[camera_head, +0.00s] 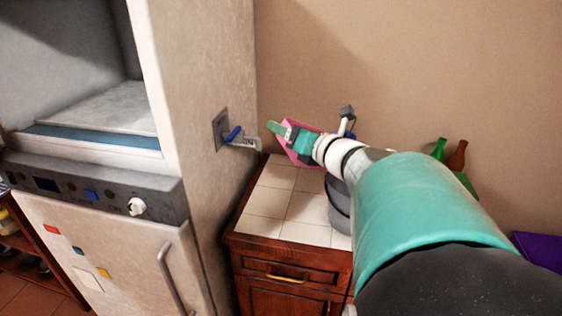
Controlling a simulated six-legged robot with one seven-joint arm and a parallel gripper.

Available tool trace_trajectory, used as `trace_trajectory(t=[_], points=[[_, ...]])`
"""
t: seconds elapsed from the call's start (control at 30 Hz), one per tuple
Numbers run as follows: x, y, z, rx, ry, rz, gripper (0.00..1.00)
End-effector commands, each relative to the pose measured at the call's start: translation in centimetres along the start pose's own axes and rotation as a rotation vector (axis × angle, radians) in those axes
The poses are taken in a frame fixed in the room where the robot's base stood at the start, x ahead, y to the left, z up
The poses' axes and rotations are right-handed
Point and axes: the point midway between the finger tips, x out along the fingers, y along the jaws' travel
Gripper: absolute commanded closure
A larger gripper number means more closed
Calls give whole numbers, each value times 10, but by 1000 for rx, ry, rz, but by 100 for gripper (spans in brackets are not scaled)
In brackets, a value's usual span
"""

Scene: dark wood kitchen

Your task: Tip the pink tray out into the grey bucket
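The pink tray (292,154) is up at my gripper (279,130), above the tiled counter and in front of the wall. It looks steeply tilted, and the gripper covers much of its middle. The gripper appears shut on it, though the contact is small and partly hidden. What is in the tray cannot be seen. The grey bucket (339,212) stands on the counter below and to the right of the tray. My arm hides its right side, and its inside is not clearly visible.
A tall pale appliance (205,90) stands close on the left, with a blue-handled fitting (233,133) on its side. The white-tiled counter (273,203) is bare left of the bucket. A green bottle (439,150) and a brown bottle (457,157) stand beyond my arm.

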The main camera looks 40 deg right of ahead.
Motion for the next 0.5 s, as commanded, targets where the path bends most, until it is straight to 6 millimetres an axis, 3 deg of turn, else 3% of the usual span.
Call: trace_trajectory(t=[0.5], points=[[-7,-5,11,44,-28,18,76]])
